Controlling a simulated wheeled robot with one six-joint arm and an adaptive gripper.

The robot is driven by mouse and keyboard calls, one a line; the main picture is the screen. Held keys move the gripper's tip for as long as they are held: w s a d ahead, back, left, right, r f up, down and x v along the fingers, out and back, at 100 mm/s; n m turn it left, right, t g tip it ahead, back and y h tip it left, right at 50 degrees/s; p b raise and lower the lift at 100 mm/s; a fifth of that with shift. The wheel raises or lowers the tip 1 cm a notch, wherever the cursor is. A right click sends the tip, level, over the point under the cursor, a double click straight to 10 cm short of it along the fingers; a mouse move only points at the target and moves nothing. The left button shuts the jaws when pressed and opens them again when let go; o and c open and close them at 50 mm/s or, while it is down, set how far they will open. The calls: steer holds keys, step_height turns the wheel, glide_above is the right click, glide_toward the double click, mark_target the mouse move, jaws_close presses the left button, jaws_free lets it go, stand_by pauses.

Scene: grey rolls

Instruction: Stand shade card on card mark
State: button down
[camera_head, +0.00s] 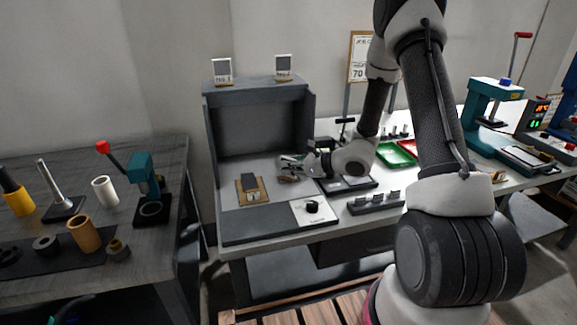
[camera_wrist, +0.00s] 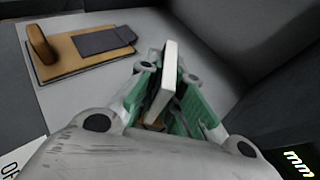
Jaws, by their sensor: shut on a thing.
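My gripper (camera_head: 284,165) is inside the grey open-fronted booth, above its light floor. In the wrist view its green-padded fingers (camera_wrist: 172,102) are shut on a thin white card (camera_wrist: 168,72), which I take to be the shade card. The card is seen nearly edge-on and sticks out past the fingertips. A small brown bit shows at its lower end between the fingers. In the head view the card is too small to make out clearly. I cannot pick out a card mark in either view; it may be hidden by the gripper or card.
A wooden board (camera_head: 242,198) with a dark grey swatch and a wooden block lies left of my gripper; it also shows in the wrist view (camera_wrist: 70,69). A white plate (camera_head: 302,220) with a black knob lies in front. The booth's grey walls (camera_head: 262,126) stand behind.

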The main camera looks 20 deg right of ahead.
steer(key=shift+f, duration=0.25)
steer(key=c, duration=1.5)
jaws_free()
steer(key=shift+d, duration=0.1)
